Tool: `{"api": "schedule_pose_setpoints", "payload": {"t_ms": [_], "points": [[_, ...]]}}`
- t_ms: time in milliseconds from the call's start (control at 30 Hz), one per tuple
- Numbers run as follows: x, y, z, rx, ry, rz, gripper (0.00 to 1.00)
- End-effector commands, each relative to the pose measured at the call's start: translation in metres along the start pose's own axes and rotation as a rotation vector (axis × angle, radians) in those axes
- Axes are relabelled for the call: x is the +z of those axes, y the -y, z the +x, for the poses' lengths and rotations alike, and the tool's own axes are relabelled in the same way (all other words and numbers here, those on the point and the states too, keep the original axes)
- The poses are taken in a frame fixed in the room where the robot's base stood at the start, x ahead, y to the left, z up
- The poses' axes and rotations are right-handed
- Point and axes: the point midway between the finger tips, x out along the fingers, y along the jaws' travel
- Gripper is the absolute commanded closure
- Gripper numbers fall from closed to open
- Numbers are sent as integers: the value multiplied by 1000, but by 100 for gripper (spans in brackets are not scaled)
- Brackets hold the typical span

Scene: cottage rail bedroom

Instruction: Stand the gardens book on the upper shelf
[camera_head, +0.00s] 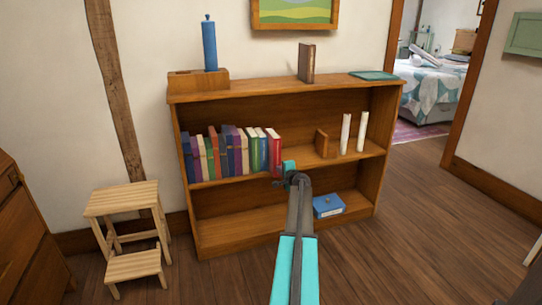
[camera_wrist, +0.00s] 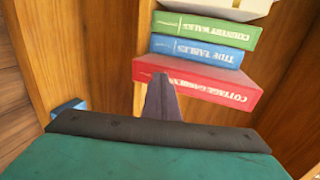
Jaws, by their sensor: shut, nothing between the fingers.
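The gardens book (camera_wrist: 205,80), red with "Cottage Gardens" on its spine, shows in the wrist view beside the blue Tide Tables book (camera_wrist: 200,50). In the head view the red book (camera_head: 274,150) stands upright at the right end of the row, on the shelf board (camera_head: 300,167) above the bottom one. My gripper (camera_wrist: 162,85) is shut and empty, its fingers overlapping the red spine's lower edge in the wrist view. Whether they touch it, I cannot tell. In the head view my gripper (camera_head: 281,171) is just below the book, partly hidden by my arm.
Right of the row is free shelf, then a wooden bookend (camera_head: 321,143) and two white rolls (camera_head: 345,133). A blue box (camera_head: 328,206) lies on the bottom shelf. On top stand a brown book (camera_head: 306,62) and a blue cylinder (camera_head: 209,45). A step stool (camera_head: 122,198) stands left.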

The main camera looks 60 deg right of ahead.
Motion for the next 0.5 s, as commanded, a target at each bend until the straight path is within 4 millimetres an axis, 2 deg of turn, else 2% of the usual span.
{"api": "schedule_pose_setpoints", "payload": {"t_ms": [500], "points": [[0, 2, 6, 0, 0, 0, 100]]}}
